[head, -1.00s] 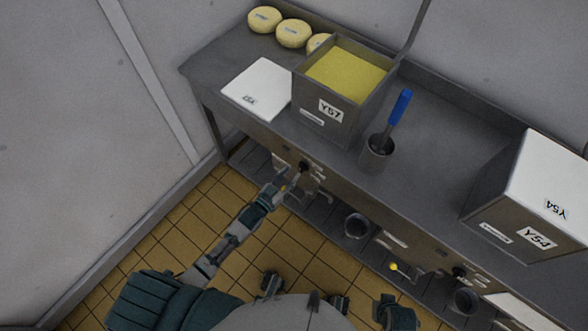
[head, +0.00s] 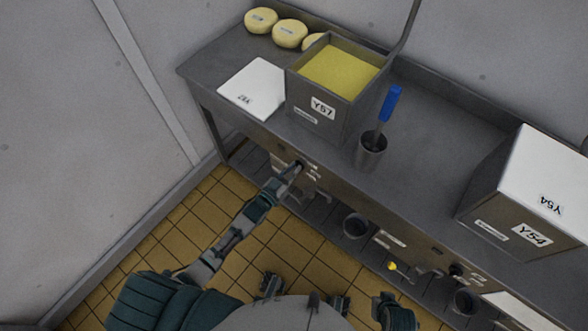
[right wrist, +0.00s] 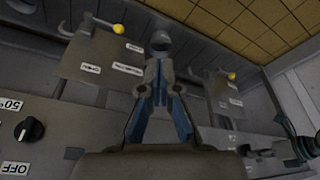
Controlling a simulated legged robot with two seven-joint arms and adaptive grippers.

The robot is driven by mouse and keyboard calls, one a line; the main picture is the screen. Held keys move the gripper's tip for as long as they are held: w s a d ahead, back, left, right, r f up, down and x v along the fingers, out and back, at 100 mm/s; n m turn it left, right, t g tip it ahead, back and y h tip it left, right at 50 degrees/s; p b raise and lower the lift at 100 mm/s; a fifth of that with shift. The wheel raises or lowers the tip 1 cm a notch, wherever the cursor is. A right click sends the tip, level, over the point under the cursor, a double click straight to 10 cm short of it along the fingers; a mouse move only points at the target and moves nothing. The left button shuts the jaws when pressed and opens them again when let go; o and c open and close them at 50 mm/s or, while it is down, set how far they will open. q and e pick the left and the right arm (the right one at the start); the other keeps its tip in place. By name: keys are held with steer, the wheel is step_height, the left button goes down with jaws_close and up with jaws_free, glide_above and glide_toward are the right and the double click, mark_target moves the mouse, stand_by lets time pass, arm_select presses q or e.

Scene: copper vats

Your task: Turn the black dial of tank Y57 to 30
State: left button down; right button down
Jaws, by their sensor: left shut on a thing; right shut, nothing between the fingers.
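Tank Y57 (head: 312,123) is an open grey box of yellow stuff on the bench, in the upper middle of the head view. Its black dial (head: 299,164) is on the panel below the bench front, mostly hidden by my left gripper. My left gripper (head: 295,169) is shut on the dial; the dial's marks and setting are too small to read. In the right wrist view my right gripper (right wrist: 157,72) is shut and empty, pointing toward a cup beyond. My left gripper also shows at that view's right edge.
Tank Y54 (head: 492,231) stands on the bench at right. A cup with a blue-handled tool (head: 371,152), a white lid (head: 252,87) and yellow cheeses (head: 290,33) are on the bench. Another black dial (right wrist: 29,130) shows between 50° and OFF labels. Tiled floor is clear.

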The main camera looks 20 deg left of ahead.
arm_select(q)
steer(key=shift+w+r+m, duration=0.1)
steer(key=shift+r+m, duration=0.15)
steer(key=shift+m, duration=0.15)
steer(key=shift+a+p, duration=0.1)
steer(key=shift+p, duration=0.2)
steer(key=shift+m, duration=0.9)
steer(key=d+m+p, duration=0.1)
steer(key=m, duration=0.1)
steer(key=shift+d+m, duration=0.1)
steer(key=shift+m, duration=0.2)
steer(key=shift+s+d+f+m, duration=0.1)
steer(key=shift+f+m, duration=0.05)
steer(key=shift+m, duration=0.8)
steer(key=shift+s+d+f+m, duration=0.1)
steer(key=shift+f+m, duration=0.05)
steer(key=shift+m, duration=0.8)
arm_select(e)
steer(key=shift+g, duration=0.5)
steer(key=shift+s+a+f, duration=0.1)
steer(key=shift+f, duration=2.2)
